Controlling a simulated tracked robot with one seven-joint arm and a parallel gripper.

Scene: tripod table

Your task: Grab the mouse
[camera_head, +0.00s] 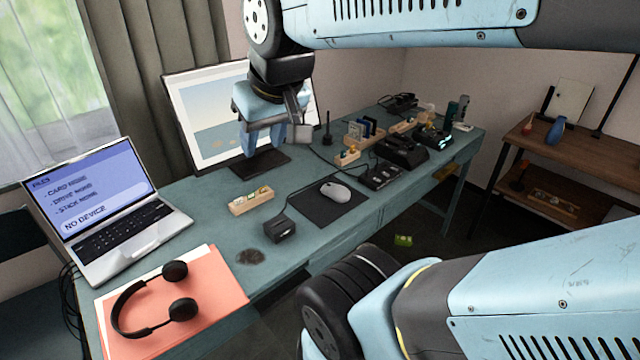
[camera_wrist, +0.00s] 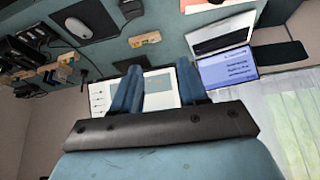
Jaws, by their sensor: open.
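The mouse (camera_head: 336,191) is light grey and lies on a dark mouse pad (camera_head: 327,208) on the teal desk (camera_head: 212,210). It also shows at the upper left of the wrist view (camera_wrist: 78,28), on the dark pad. My gripper (camera_head: 246,141) is above the desk, in front of the monitor, up and to the left of the mouse and apart from it. In the wrist view its two blue fingers (camera_wrist: 160,88) are spread with nothing held between them.
A monitor (camera_head: 204,110) stands behind my gripper. A small wooden tray (camera_head: 251,203) and a black box (camera_head: 279,229) are left of the pad. Black devices (camera_head: 381,176) are to its right. A laptop (camera_head: 100,200) and headphones (camera_head: 155,300) are at the left.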

